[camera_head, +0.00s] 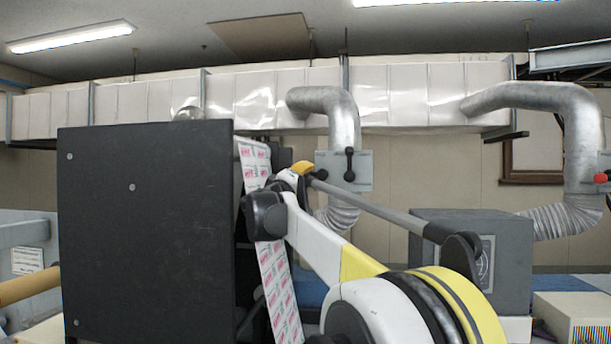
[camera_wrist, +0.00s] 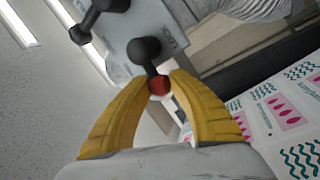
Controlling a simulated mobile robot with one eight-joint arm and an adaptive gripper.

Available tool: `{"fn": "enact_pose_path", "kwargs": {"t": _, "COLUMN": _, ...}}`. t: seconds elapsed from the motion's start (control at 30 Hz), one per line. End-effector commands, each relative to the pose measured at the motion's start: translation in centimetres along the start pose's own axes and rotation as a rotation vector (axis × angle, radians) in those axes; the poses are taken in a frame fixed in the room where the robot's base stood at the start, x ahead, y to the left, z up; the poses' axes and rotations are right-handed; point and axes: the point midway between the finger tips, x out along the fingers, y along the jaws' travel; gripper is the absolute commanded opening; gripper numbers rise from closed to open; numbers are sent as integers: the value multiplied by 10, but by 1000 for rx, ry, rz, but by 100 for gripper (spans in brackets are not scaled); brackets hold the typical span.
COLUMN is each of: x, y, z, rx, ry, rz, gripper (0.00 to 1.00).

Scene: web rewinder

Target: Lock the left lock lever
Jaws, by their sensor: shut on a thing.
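A grey lock plate (camera_head: 360,171) carries two black levers and fills the top of the wrist view (camera_wrist: 172,17). The left lever (camera_head: 319,175) is a black ball hub with a short arm ending in a red knob. In the wrist view, my gripper (camera_wrist: 163,84) has its yellow fingers closed around the red knob of this lever (camera_wrist: 145,50). In the head view, my gripper (camera_head: 303,168) is at the plate's left edge and hides part of the lever. The right lever (camera_head: 350,165) stands upright and free; it also shows in the wrist view (camera_wrist: 80,33).
A large black machine panel (camera_head: 145,230) stands close on the left. A printed web (camera_head: 279,290) hangs beside it, near my arm, and also fills the wrist view's lower right (camera_wrist: 285,120). Silver ducts (camera_head: 343,120) and a grey box (camera_head: 510,250) are behind and right.

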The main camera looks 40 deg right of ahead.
Motion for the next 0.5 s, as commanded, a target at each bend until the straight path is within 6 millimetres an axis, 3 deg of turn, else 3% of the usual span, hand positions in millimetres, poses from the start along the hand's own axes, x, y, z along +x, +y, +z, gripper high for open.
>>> {"fn": "enact_pose_path", "kwargs": {"t": 0.5, "x": -3, "y": -11, "z": 8, "rx": -247, "ry": 91, "rz": 14, "gripper": 0}}
